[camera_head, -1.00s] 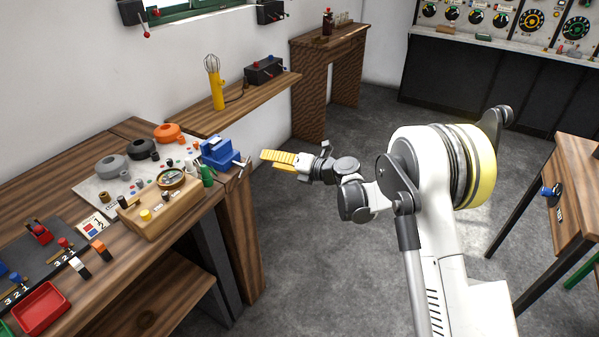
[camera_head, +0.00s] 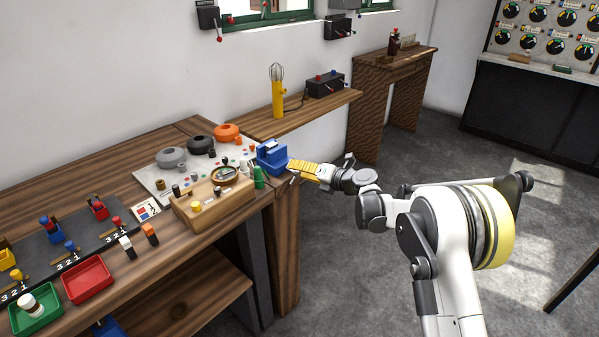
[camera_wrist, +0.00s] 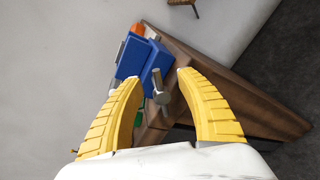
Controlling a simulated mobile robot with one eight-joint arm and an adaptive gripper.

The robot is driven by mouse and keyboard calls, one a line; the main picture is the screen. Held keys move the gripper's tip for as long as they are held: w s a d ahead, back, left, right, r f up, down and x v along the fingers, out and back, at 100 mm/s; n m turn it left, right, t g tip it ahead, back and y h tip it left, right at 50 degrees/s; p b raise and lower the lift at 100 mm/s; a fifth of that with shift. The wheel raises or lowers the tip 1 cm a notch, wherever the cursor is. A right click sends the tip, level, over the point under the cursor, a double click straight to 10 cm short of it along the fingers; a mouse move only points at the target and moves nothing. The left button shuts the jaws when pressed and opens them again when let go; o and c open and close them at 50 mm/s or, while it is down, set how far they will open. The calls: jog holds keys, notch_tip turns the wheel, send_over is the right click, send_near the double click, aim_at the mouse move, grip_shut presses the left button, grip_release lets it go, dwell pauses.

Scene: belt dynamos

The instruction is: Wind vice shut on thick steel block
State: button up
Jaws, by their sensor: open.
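The blue vice (camera_head: 271,155) stands at the right end of the wooden workbench. In the wrist view the vice (camera_wrist: 143,62) is ahead of my fingers, with its grey screw end and handle bar (camera_wrist: 160,88) facing me. My gripper (camera_head: 290,165) has yellow fingers and points at the vice's handle side. In the wrist view my gripper (camera_wrist: 160,78) is open, with the handle between the two fingertips in the picture; I cannot tell whether either finger touches it. I cannot make out the steel block in the vice jaws.
The floor right of the bench (camera_head: 330,270) is clear.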

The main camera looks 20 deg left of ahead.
grip_shut()
jog(key=shift+m+g, duration=0.3)
jog(key=shift+m, duration=0.2)
jog(key=shift+f, duration=0.1)
grip_release()
jog(key=shift+d, duration=0.1)
jog(key=v, duration=1.2)
